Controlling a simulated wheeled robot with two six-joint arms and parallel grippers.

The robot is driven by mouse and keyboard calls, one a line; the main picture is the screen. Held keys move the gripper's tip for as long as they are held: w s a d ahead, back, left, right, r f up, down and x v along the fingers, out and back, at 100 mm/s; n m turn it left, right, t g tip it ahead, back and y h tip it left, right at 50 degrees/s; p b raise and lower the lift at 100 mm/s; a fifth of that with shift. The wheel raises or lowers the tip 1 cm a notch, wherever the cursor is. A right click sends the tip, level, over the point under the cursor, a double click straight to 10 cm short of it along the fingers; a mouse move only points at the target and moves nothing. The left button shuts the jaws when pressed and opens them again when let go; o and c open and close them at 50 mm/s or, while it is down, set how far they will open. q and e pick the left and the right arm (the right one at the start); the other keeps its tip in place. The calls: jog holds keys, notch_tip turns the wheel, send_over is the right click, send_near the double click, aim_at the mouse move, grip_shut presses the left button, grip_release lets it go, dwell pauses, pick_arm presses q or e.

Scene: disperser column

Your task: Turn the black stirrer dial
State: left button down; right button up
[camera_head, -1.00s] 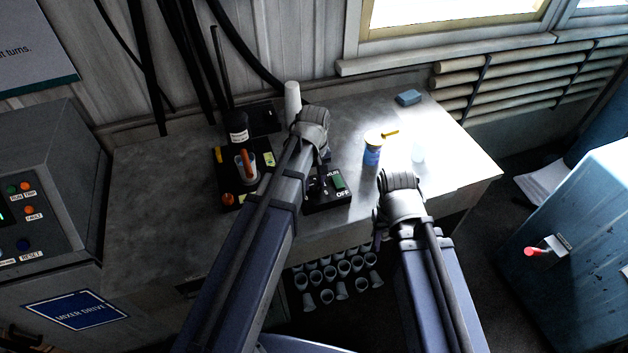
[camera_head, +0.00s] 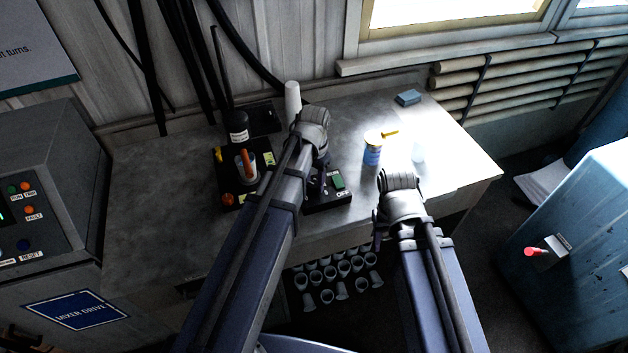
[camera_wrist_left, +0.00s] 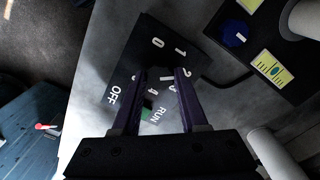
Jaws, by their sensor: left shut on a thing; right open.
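The black stirrer control box (camera_head: 328,204) stands near the front edge of the bench, partly hidden by my left arm. It also shows in the left wrist view (camera_wrist_left: 150,38), with white numbers, OFF and RUN labels and a green switch (camera_head: 338,181). The black dial (camera_wrist_left: 157,73) is mostly hidden between my left fingers. My left gripper (camera_head: 318,184) is shut on the dial; its two fingers (camera_wrist_left: 158,84) sit either side of it. My right gripper (camera_head: 378,236) hangs by the bench's front edge, apart from the box, its fingers small and dark.
A white cylinder (camera_head: 292,100) is behind my left wrist. A blue-labelled jar (camera_head: 372,153) stands to the right. Several cups (camera_head: 340,288) are below the bench. The bench's left part is clear.

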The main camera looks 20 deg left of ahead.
aim_at(314, 184)
pick_arm(q)
jog(key=m, duration=0.6)
jog(key=shift+m, duration=0.3)
jog(key=m, duration=0.5)
jog(key=shift+m, duration=0.4)
jog(key=shift+c, duration=2.2)
grip_release()
jog(key=shift+r, duration=0.15)
notch_tip(314, 184, up, 8)
jog(key=p, duration=0.8)
jog(key=shift+f, duration=0.2)
